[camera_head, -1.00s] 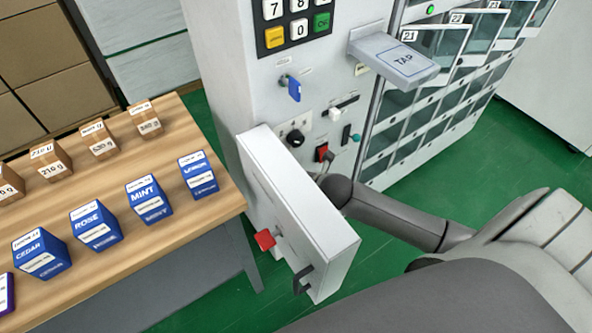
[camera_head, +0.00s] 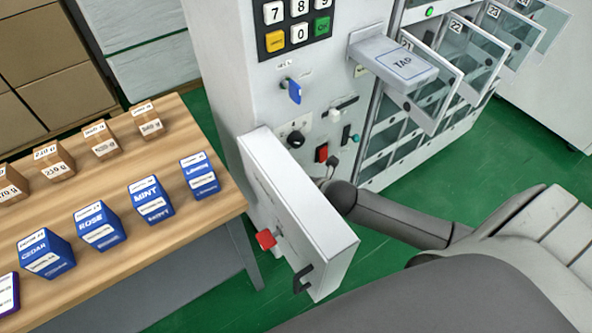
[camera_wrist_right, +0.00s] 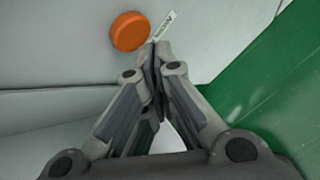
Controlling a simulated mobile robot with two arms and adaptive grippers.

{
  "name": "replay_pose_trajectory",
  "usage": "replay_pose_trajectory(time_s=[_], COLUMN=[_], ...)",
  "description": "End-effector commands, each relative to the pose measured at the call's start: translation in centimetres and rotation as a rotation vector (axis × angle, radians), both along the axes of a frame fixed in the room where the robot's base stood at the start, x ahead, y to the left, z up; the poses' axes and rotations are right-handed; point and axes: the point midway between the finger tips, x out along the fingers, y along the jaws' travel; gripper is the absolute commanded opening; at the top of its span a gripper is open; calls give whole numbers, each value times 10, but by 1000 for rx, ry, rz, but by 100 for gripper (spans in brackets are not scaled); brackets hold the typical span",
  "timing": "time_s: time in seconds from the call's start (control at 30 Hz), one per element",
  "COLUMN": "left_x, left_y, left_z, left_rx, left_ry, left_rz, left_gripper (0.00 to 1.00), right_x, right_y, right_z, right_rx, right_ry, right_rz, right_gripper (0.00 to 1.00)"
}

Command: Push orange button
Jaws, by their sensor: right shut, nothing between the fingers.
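The round orange button (camera_wrist_right: 129,31) shows in the right wrist view on a pale panel, with a small white label strip beside it. My right gripper (camera_wrist_right: 155,52) is shut and empty, its fingertips just below and right of the button in the picture. The orange button does not show there. My left gripper is not in view.
The machine front carries a keypad (camera_head: 297,22), a blue key (camera_head: 294,92), a red switch (camera_head: 321,152) and a protruding TAP reader (camera_head: 400,62). Clear compartment doors (camera_head: 440,95) stand open at right. The wooden table (camera_head: 140,255) holds blue and brown boxes.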

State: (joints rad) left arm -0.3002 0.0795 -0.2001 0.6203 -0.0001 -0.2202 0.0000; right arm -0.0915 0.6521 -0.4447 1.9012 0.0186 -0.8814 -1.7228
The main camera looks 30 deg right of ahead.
Motion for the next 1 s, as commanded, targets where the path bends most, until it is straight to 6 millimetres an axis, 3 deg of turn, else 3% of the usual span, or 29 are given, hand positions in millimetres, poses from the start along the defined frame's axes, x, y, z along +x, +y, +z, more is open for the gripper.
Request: replay_pose_trajectory(time_s=[0.5,1.0], left_x=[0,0], left_y=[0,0], left_z=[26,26], left_rx=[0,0], left_ry=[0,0], left_rz=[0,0], left_gripper=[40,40], right_x=[-46,-49], right_y=[-4,-4], right_z=[1,0], right_rx=[-1,0], right_ry=[2,1], right_rz=[2,1], right_gripper=[0,0])
